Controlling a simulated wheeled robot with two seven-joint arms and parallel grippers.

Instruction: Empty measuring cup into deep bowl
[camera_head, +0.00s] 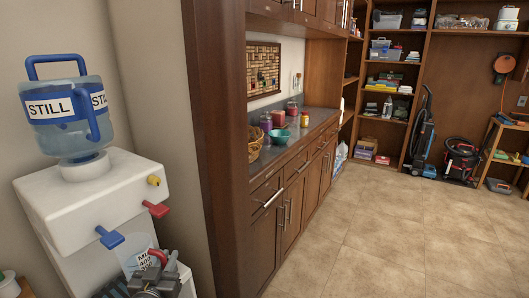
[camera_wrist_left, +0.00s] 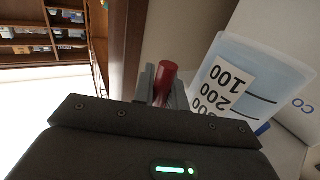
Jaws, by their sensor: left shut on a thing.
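A clear measuring cup (camera_head: 136,258) with a white scale label stands under the taps of the water dispenser. In the left wrist view the cup (camera_wrist_left: 266,62) is tilted in the picture, with its numbered label facing me. My left gripper (camera_head: 157,272) is shut on its red handle; the gripper (camera_wrist_left: 162,88) and red handle also show in the wrist view. I cannot tell how much water is in the cup. A teal bowl (camera_head: 279,136) sits on the dark counter, well away from the gripper. My right gripper is not in view.
The white dispenser (camera_head: 80,205) carries a blue STILL bottle (camera_head: 68,118); its blue (camera_head: 110,238) and red (camera_head: 156,209) taps jut out close above the cup. A wooden cabinet end (camera_head: 222,150) stands between dispenser and counter (camera_head: 312,116). Jars and a basket surround the bowl. The tiled floor (camera_head: 390,230) is clear.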

